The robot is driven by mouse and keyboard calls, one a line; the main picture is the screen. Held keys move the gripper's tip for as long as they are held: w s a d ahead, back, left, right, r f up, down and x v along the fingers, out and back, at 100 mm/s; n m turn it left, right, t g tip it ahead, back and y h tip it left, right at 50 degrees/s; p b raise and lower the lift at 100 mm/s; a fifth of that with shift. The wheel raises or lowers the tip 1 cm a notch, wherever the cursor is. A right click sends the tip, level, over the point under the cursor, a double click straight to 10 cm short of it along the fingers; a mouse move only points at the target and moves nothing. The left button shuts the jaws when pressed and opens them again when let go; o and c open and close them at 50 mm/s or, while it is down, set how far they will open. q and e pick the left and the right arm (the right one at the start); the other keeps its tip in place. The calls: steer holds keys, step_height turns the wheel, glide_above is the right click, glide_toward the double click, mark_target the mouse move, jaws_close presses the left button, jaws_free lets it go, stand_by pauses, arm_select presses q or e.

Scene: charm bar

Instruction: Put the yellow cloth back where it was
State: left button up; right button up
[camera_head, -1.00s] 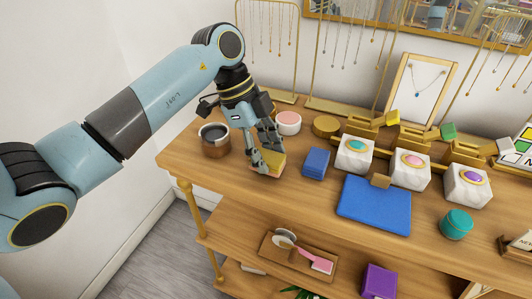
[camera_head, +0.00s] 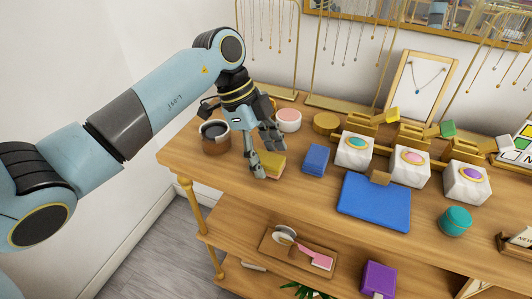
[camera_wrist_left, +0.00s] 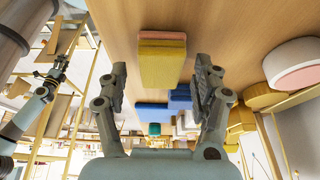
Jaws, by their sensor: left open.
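The yellow cloth (camera_head: 273,164) is a small folded block near the left end of the wooden tabletop. In the left wrist view the yellow cloth (camera_wrist_left: 162,66) shows a pink strip along its far end. My left gripper (camera_head: 267,160) is open and empty at the cloth's left side, hiding part of it in the head view. In the left wrist view the open fingers (camera_wrist_left: 160,76) point toward the cloth, with visible gaps on both sides. My right gripper (camera_wrist_left: 58,72) appears small at the left of that view; its jaw state is unclear.
A blue folded cloth (camera_head: 316,158) lies right of the yellow one, and a blue mat (camera_head: 374,203) is farther right. A brown cup (camera_head: 215,140) and a pink-topped jar (camera_head: 288,119) stand near my left gripper. White ring blocks (camera_head: 354,151) line the right.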

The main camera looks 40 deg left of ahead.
arm_select(q)
steer(key=b+v, duration=0.1)
steer(key=v, duration=1.1)
